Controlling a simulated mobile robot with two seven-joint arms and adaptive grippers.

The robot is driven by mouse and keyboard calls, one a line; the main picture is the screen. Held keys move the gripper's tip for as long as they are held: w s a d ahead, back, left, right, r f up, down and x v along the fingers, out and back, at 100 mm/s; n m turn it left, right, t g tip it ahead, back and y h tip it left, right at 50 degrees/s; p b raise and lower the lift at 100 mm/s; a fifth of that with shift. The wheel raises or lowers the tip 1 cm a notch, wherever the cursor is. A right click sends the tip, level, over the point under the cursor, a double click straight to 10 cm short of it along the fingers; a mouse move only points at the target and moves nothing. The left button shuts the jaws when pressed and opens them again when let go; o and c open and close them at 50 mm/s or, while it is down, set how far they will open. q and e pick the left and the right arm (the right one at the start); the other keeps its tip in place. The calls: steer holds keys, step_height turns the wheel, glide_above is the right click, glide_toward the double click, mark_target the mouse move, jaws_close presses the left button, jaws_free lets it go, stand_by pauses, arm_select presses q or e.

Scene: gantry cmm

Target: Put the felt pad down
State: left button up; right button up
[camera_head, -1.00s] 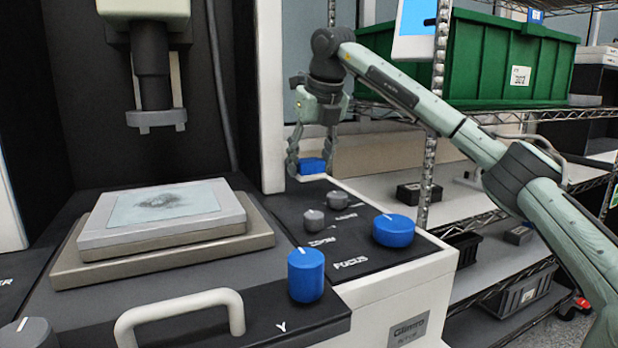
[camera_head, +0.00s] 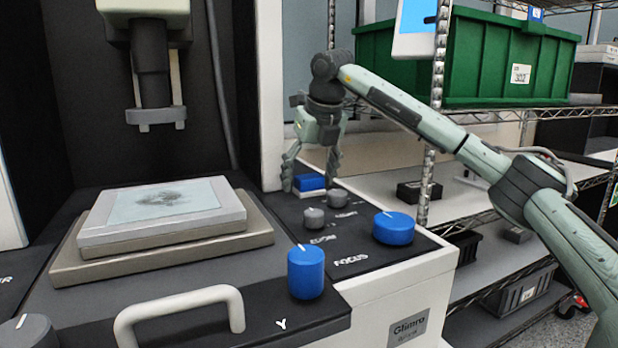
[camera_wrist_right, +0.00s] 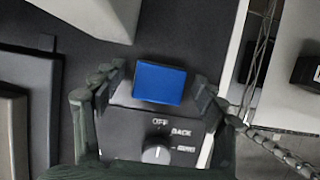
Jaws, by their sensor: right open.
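The felt pad (camera_head: 309,182), a blue block with a paler underside, lies at the back of the machine's dark control panel (camera_head: 352,243). In the wrist view the felt pad (camera_wrist_right: 159,83) shows its blue top, just beyond a grey knob. My right gripper (camera_head: 311,182) points down over it. Its fingers (camera_wrist_right: 160,84) are open on both sides of the pad, with a visible gap at each side. The pad looks to be resting on the panel, though its contact edge is not clear. My left gripper is not in view.
Two small grey knobs (camera_head: 314,217) and a large blue focus knob (camera_head: 393,228) stand in front of the pad. A stage with a glass plate (camera_head: 163,200) is at the left. A wire shelf with a green bin (camera_head: 510,62) stands at the right.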

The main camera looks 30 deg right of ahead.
steer(key=v, duration=1.2)
steer(key=shift+r, duration=0.2)
